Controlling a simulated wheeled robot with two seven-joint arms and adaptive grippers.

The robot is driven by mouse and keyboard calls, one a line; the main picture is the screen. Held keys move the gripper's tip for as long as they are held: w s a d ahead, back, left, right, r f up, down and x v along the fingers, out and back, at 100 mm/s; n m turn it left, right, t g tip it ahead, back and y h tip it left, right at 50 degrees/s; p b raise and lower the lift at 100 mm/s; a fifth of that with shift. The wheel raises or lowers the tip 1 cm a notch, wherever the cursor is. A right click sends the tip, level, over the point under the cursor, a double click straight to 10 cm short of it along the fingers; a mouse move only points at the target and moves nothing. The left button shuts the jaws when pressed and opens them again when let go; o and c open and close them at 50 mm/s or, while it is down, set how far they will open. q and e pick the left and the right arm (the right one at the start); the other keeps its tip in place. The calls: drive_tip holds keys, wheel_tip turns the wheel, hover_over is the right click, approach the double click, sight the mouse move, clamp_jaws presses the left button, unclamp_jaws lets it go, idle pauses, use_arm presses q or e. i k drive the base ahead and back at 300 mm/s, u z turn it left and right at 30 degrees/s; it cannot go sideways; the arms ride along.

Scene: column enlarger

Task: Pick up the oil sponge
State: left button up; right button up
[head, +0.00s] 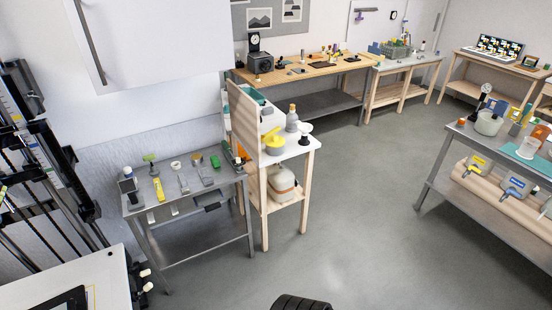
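I cannot make out for certain which thing is the oil sponge. Small items stand on the grey metal table (188,203) at the left. Among them are a small green block (215,161), an orange-brown piece (197,159), a flat yellow item (159,189) and a green-topped item (150,158). They are too small to identify surely. Neither of my grippers shows in the head view.
A white-topped bench (105,275) fills the lower left. A loaded workbench (490,155) is at right. The middle floor (345,210) is clear.

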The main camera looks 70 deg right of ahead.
sight(215, 161)
drive_tip(key=z, duration=2.4)
drive_tip(key=k, duration=0.55)
drive_tip(key=z, duration=0.9)
drive_tip(key=i, duration=1.15)
drive_tip(key=u, duration=0.4)
drive_tip(key=i, duration=0.75)
drive_tip(key=u, duration=1.35)
drive_tip(key=i, duration=0.6)
drive_tip(key=u, duration=0.6)
